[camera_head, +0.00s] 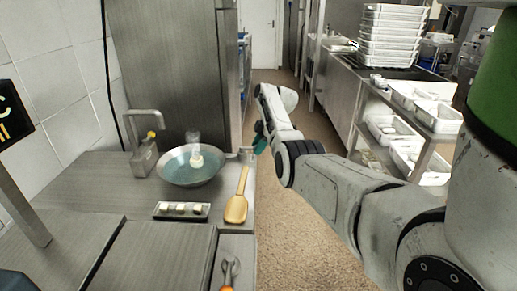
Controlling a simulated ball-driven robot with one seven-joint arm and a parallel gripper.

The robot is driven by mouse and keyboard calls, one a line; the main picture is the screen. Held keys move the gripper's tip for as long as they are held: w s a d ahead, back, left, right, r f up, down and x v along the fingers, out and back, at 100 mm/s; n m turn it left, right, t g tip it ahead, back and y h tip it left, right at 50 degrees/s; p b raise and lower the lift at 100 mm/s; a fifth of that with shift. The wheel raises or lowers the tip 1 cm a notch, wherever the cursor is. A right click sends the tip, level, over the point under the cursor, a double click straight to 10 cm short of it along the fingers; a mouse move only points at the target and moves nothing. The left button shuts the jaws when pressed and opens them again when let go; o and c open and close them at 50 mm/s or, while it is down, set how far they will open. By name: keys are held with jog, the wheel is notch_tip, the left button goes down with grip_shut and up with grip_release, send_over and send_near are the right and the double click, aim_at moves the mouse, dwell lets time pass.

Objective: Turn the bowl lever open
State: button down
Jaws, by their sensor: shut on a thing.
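A wide blue-grey bowl (178,170) sits at the back of the steel counter, with a pale upright piece (196,157) inside it. A small grey metal part, seemingly the bowl lever (246,153), shows at the counter's right edge, just right of the bowl. My gripper (259,145), small and dark teal in this view, reaches from the aisle side to that spot. It is shut on what appears to be this lever. The fingertips and the exact grip are too small and partly hidden to make out.
A wooden spoon (237,205), a small tray (181,210) with pale pieces, and an orange-handled tool (230,272) lie on the counter. A metal dispenser (144,158) stands left of the bowl. The aisle floor (295,225) is clear; shelves with white perforated baskets (425,110) stand right.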

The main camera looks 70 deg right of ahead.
jog(key=c, duration=0.8)
grip_release()
jog(key=shift+r, duration=0.1)
jog(key=v, duration=1)
jog(key=shift+s+r, duration=0.15)
jog(key=shift+r, duration=0.1)
